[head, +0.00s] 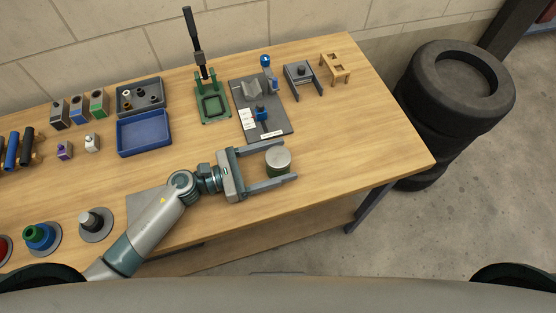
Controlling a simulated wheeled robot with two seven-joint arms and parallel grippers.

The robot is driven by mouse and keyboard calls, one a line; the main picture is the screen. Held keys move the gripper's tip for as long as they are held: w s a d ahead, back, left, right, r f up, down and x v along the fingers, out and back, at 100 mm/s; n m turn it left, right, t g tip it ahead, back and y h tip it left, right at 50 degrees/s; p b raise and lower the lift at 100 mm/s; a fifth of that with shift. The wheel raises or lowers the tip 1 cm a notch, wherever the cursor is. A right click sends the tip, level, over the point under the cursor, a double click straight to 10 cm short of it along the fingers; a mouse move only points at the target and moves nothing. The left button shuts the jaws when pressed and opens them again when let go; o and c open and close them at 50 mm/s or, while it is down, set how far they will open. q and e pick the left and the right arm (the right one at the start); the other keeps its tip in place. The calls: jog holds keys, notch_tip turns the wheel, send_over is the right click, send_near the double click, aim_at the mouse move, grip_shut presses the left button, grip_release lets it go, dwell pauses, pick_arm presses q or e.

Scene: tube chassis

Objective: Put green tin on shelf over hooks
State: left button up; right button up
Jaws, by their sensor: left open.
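The green tin (278,168) stands upright on the wooden table, right of the middle of the head view. It has a pale silver lid, and a little of its green side shows below. My left gripper (287,163) is open, with one finger behind the tin and the other in front of it. I cannot tell whether either finger touches it. No shelf over hooks shows in this view. My right gripper is not in view.
A grey board with blue clamps (278,122) and a green press (212,105) stand behind the tin. A blue tray (144,148) lies to the left. The table (375,150) is bare to the right, up to its edge. Stacked tyres (455,85) stand beyond it.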

aim_at(292, 166)
pick_arm(q)
jog(key=p+x, duration=0.1)
jog(key=x, duration=0.2)
jog(key=shift+w+d+r, duration=0.1)
jog(key=shift+d+r, duration=0.05)
jog(key=shift+d, duration=0.1)
jog(key=shift+w+d, duration=0.1)
jog(key=shift+d, duration=0.2)
jog(key=c, duration=1.4)
